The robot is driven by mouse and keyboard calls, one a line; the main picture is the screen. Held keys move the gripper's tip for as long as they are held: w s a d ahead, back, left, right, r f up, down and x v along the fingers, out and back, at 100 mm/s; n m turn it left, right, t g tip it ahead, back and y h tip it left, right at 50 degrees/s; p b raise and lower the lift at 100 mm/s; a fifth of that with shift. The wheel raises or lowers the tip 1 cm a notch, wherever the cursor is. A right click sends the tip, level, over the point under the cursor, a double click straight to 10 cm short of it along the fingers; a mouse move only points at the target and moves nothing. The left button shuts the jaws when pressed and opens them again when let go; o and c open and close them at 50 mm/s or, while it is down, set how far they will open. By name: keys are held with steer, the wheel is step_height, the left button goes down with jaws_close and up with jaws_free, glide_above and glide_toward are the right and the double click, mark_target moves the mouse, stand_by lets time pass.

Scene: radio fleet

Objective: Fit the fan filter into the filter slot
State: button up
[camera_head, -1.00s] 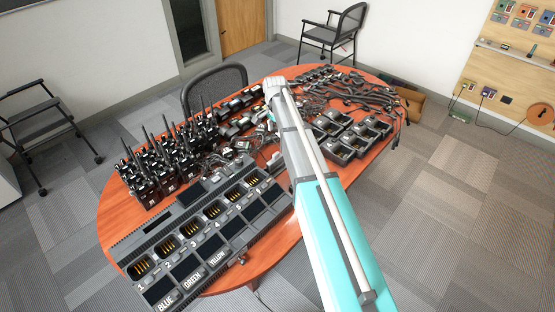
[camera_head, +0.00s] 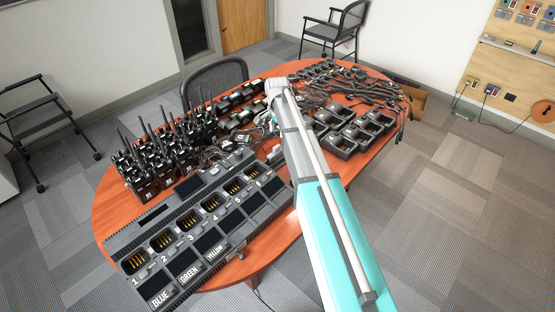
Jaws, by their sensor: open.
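A long black multi-bay charger (camera_head: 210,228) lies at the front of the table, with numbered bays and labels BLUE, GREEN and YELLOW. A dark rectangular recess (camera_head: 153,215) shows at its back left edge; it may be the filter slot. A dark flat rectangular piece (camera_head: 188,187) shows farther right along that edge; I cannot tell if it is the fan filter or part of the charger. My arm reaches over the table from the lower right, its bent end above the middle. My gripper cannot be made out behind the arm.
Several radios with upright antennas (camera_head: 150,165) stand close behind the charger's left part. Black single chargers (camera_head: 350,132) and tangled cables (camera_head: 360,85) cover the table's right side. A chair (camera_head: 215,82) stands at the back edge. Bare wood (camera_head: 112,205) shows at the left end.

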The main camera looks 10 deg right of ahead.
mark_target(277, 146)
steer(key=shift+f+b, duration=1.75)
steer(key=shift+f, duration=0.25)
steer(key=shift+w+a+f+b, duration=0.1)
steer(key=shift+w+f+b, duration=0.05)
steer(key=shift+f+b, duration=2.45)
jaws_close()
